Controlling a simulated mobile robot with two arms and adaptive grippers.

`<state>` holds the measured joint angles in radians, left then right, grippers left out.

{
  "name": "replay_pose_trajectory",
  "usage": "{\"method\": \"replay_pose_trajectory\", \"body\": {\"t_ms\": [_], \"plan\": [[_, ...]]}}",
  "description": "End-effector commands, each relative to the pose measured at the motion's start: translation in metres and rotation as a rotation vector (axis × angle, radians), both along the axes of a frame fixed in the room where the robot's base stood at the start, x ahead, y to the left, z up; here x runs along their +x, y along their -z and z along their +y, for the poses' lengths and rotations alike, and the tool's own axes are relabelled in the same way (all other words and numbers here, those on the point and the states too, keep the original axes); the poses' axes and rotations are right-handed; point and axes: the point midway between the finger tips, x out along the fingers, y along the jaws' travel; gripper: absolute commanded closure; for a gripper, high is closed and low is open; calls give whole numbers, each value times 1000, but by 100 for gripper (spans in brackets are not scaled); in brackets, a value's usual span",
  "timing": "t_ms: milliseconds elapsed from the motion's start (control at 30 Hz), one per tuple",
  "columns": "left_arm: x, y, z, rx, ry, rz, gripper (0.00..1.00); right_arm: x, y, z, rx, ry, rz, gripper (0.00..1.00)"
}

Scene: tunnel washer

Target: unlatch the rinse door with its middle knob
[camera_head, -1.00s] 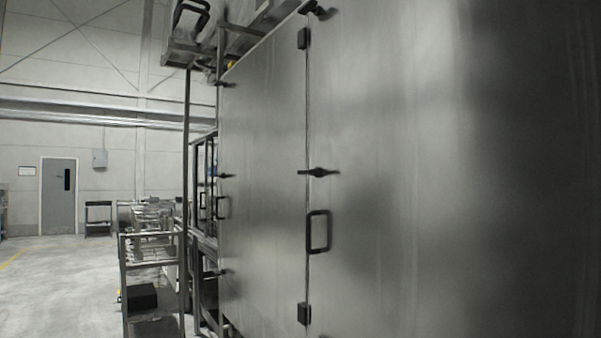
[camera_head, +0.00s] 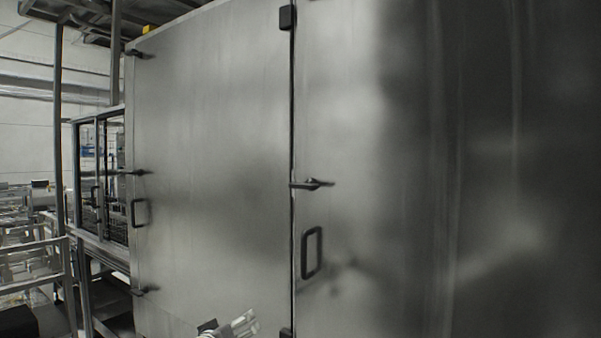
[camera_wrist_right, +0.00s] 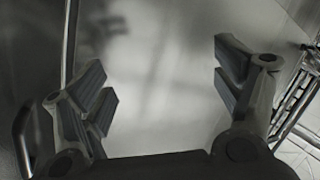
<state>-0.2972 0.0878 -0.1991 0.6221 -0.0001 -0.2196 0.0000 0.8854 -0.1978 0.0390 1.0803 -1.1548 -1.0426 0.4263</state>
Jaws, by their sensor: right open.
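Two large brushed-steel doors show in the head view; I cannot tell for sure which is the rinse door. The left door (camera_head: 215,140) has a dark middle knob (camera_head: 132,172) at its left edge. The right door (camera_head: 360,130) has a dark lever-like middle knob (camera_head: 314,184) at the seam, lying about level. My right gripper (camera_wrist_right: 165,85) is open and empty, facing bare steel in the wrist view. What looks like its light-coloured fingers (camera_head: 232,325) shows at the bottom of the head view, well below both middle knobs. My left gripper is out of view.
Dark pull handles stand out below the middle knobs, one on the right door (camera_head: 312,252) and one on the left door (camera_head: 139,213). The left door also has an upper knob (camera_head: 138,54) and a lower knob (camera_head: 145,290). Metal framework (camera_head: 66,200) stands at the left.

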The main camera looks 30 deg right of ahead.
Motion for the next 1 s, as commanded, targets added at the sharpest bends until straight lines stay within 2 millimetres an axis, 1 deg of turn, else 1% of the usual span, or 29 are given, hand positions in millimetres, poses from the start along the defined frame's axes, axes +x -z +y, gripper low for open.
{"method": "replay_pose_trajectory", "body": {"t_ms": [33, 67, 100, 167, 200, 300, 333, 400, 433, 500, 567, 667, 1000], "plan": [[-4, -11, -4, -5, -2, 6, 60, -4, -75, -6, 0, 60, -92, 14], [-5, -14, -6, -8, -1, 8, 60, -10, -110, -11, 0, 100, -139, 14], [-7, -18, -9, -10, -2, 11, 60, -19, -153, -16, 4, 152, -201, 14], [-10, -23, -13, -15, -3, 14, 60, -37, -210, -24, 12, 224, -287, 14], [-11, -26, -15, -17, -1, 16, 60, -51, -242, -29, 21, 269, -338, 14], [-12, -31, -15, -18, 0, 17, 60, -82, -303, -37, 44, 359, -441, 14], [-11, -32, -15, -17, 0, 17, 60, -89, -316, -39, 49, 381, -466, 14], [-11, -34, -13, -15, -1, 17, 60, -104, -337, -42, 62, 419, -507, 14], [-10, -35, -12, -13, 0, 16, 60, -109, -344, -43, 65, 432, -520, 14], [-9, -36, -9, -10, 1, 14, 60, -116, -353, -46, 73, 451, -539, 14], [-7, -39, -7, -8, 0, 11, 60, -117, -357, -50, 74, 458, -546, 14], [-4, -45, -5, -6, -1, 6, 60, -113, -359, -62, 72, 460, -546, 14], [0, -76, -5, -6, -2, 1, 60, -88, -360, -120, 71, 458, -543, 14]]}}
